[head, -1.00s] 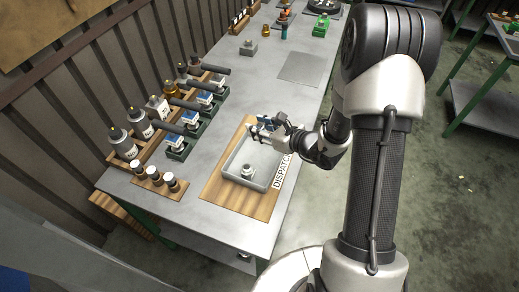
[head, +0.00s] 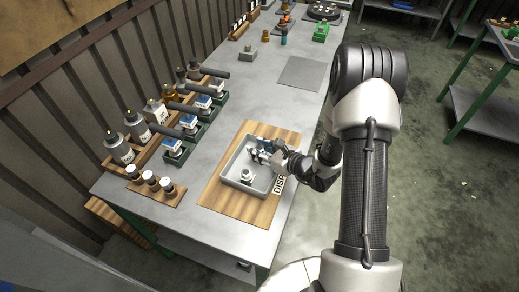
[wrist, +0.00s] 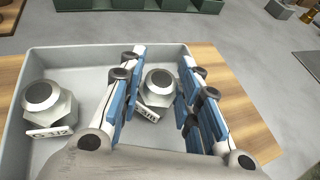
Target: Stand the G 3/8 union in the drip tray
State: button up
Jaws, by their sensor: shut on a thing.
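The grey drip tray (head: 228,182) lies on the wooden board. My gripper (head: 263,156) reaches into its far right part. In the wrist view my gripper (wrist: 161,62) has its blue-padded fingers on both sides of a metal union (wrist: 159,84), shut on it. This union has a dark round top and a white label, partly hidden by a finger. It looks upright, inside the tray walls; I cannot tell whether it touches the floor. A second, similar union (wrist: 46,98) stands to the left in the tray, also seen in the head view (head: 247,175).
The wooden board (head: 232,209) has a "DISPATCH" sign, partly covered, along its right side. Bottles (head: 118,147) and green bins (head: 172,153) line the left of the table. A grey plate (head: 302,73) lies farther back. The table between bins and board is clear.

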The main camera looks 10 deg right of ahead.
jog(key=o, duration=1.2)
jog(key=shift+f, duration=0.15)
jog(key=shift+r, duration=0.2)
jog(key=shift+s+d+r+p, duration=0.15)
jog(key=shift+s+d+p, duration=0.1)
jog(key=shift+p, duration=0.05)
jog(key=p+v, duration=0.2)
jog(key=v, duration=0.9)
jog(key=s+a+r+n+g+y, duration=0.3)
jog(key=s+a+r+n+g, duration=0.7)
jog(key=a+r+n, duration=0.5)
jog(key=s+d+r+n+h, duration=0.2)
jog(key=s+r+n+h, duration=0.25)
jog(key=s+n, duration=0.45)
jog(key=d+r+n+t+h, duration=0.1)
jog(key=d+h, duration=0.1)
jog(key=s+d+r+n+t+h, duration=0.1)
jog(key=d+r+n+h, duration=0.1)
jog(key=d, duration=0.1)
jog(key=s+d+r+n+t+h, duration=0.1)
jog(key=d+r+n+h, duration=0.1)
jog(key=shift+s+d, duration=0.25)
jog(key=shift+d, duration=0.1)
